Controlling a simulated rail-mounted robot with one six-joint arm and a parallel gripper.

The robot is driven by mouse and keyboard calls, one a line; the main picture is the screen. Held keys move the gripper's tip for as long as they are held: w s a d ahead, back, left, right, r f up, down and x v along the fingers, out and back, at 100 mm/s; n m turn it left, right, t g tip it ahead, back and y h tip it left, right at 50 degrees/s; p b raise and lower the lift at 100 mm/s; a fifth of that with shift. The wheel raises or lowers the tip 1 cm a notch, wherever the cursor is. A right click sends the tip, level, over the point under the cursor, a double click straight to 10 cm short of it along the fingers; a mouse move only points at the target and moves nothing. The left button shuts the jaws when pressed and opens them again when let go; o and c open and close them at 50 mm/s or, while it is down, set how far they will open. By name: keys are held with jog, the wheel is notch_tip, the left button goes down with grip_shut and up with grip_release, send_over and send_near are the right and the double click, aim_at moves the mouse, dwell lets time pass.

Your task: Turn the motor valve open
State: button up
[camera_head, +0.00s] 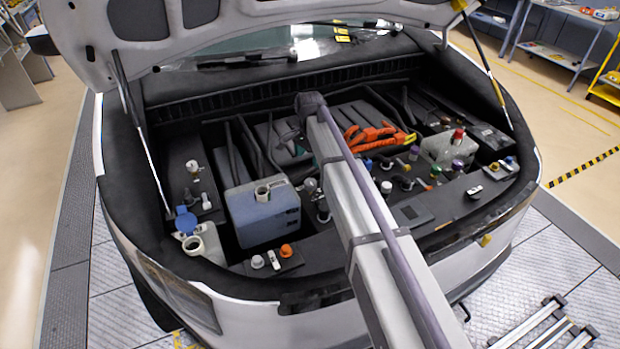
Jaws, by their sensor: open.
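I cannot tell for sure which fitting is the motor valve. Small valve-like fittings show in the bay: a group with a white lever (274,260) and an orange knob (286,251) at the front left, and a white lever (474,192) on a dark block at the front right. Several small coloured caps lie right of my arm. My arm reaches from the bottom over the middle of the bay. My gripper (290,134) shows only small and partly at its far end, apart from these fittings. The arm hides part of the bay's middle.
The hood (255,30) is raised on two struts. A blue-grey tank (262,215) stands left of my arm, near an open filler neck with a blue cap (186,219). Orange cables (372,135) lie behind. A pale reservoir (448,150) stands at right.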

aim_at(310, 182)
jog(key=shift+m, duration=0.6)
jog(key=f+b, duration=1.1)
jog(key=shift+s+d, duration=0.1)
jog(key=shift+s, duration=0.2)
jog(key=shift+r, duration=0.1)
jog(key=shift+c, duration=0.5)
jog(key=c, duration=0.8)
jog(key=shift+c, duration=0.2)
